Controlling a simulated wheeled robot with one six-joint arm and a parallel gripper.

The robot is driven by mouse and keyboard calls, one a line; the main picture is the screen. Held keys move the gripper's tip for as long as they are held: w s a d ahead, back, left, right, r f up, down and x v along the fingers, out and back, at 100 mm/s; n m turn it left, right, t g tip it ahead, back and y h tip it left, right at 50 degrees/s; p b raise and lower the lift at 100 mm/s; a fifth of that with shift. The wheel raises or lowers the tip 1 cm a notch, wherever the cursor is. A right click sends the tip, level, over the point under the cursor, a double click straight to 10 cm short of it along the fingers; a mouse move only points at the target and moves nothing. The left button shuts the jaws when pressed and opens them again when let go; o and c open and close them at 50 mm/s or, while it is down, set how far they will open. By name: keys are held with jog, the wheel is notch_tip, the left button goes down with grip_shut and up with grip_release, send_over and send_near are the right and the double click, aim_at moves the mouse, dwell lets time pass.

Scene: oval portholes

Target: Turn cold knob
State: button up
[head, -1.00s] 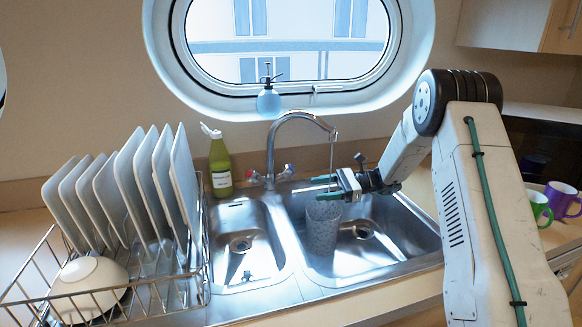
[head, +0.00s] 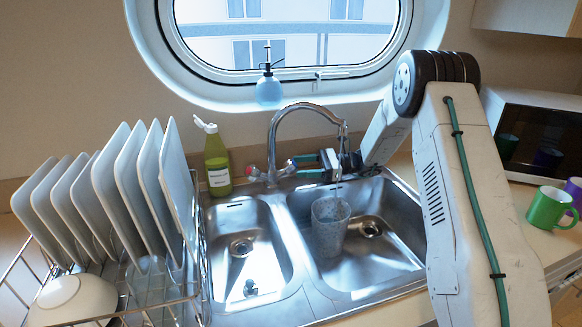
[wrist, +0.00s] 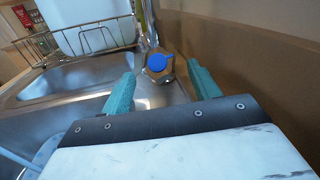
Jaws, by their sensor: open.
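The cold knob, with a blue cap, shows in the wrist view (wrist: 158,64) between my fingertips and a little beyond them. In the head view the cold knob (head: 290,165) is on the right side of the faucet base, partly hidden by my fingers. My gripper (head: 302,166) is open, its teal fingers pointing left at the knob; in the wrist view the two fingers (wrist: 160,76) stand on either side of it. I cannot tell whether they touch it. The chrome faucet (head: 272,130) arches over the sink, and a thin water stream (head: 338,187) falls from its spout.
A speckled grey cup (head: 330,238) stands in the right basin under the stream. A dish rack (head: 200,262) with plates fills the left. A green bottle (head: 217,165) stands behind the left basin. A green mug (head: 549,208) is on the right counter. The wall is close behind the faucet.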

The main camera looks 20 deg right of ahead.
aim_at(292, 167)
jog(key=shift+w+a, duration=0.2)
jog(key=shift+a, duration=0.7)
jog(key=shift+w+a, duration=0.15)
jog(key=shift+a, duration=0.75)
jog(key=c, duration=1)
jog(key=shift+o, duration=0.2)
jog(key=shift+m+t+h, duration=0.3)
jog(key=shift+m+t, duration=1.1)
jog(key=shift+m, duration=0.4)
jog(key=o, duration=1)
jog(key=shift+c, duration=0.2)
